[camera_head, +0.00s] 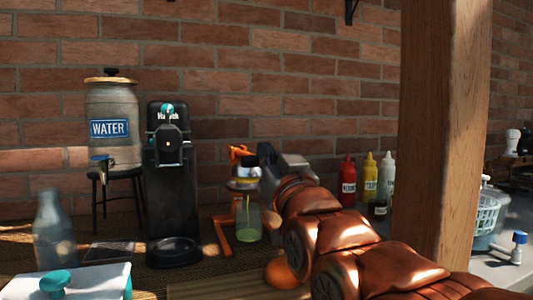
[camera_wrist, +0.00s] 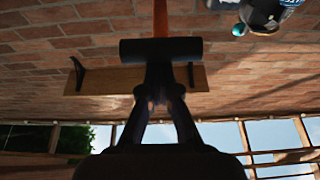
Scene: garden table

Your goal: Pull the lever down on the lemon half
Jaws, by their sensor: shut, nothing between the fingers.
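The juicer press (camera_head: 224,236) has an orange frame and stands on the table, left of my arm. Its orange lever (camera_wrist: 160,18) shows in the wrist view and ends in a dark crosswise grip (camera_wrist: 135,48). My gripper (camera_wrist: 159,82) is shut with nothing between the fingers. Its fingertips are right by the grip; whether they touch it I cannot tell. In the head view my gripper is hard to make out behind my arm. A clear glass (camera_head: 248,222) with something green stands under the press. The lemon half cannot be made out clearly.
A black drink machine (camera_head: 170,195) stands left of the press, with a water dispenser (camera_head: 112,140) behind it. An orange fruit (camera_head: 281,275) lies in front. Red, yellow and white sauce bottles (camera_head: 370,176) stand behind my arm. A wooden post (camera_head: 445,130) rises at right.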

